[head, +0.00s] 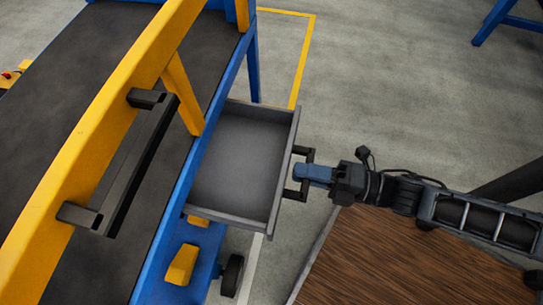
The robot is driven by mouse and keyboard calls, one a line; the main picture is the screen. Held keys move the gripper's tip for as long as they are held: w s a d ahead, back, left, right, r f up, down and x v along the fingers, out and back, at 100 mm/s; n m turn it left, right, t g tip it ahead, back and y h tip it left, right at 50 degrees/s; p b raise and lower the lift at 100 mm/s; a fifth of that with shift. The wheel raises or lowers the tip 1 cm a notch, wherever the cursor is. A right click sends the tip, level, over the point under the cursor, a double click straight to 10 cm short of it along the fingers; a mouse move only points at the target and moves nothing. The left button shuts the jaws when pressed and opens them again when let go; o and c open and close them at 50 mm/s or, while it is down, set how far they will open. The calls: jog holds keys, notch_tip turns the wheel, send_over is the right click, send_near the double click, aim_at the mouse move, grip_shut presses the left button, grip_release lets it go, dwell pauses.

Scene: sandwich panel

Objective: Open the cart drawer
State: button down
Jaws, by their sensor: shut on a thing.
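The cart (187,177) is a blue frame with a dark top and yellow rails, filling the left of the head view. Its grey drawer (236,160) is pulled out to the right from under the top, and its inside looks empty. The drawer's dark handle (297,193) is on its right-hand front face. My gripper (310,174) reaches in from the right and is shut on this handle. Its bluish fingers cover the middle of the handle bar.
A dark bar handle (138,165) is fixed to the cart's yellow rail. A brown wooden surface (410,265) lies below my arm. A cart wheel (232,275) shows under the drawer. Open concrete floor with a yellow line (304,62) lies beyond.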

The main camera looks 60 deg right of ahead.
jog(key=v, duration=0.7)
jog(key=shift+w, duration=0.1)
jog(key=c, duration=1.1)
grip_release()
jog(key=p+v, duration=0.1)
jog(key=v, duration=0.6)
jog(key=shift+s+d, duration=0.1)
jog(key=shift+s, duration=0.3)
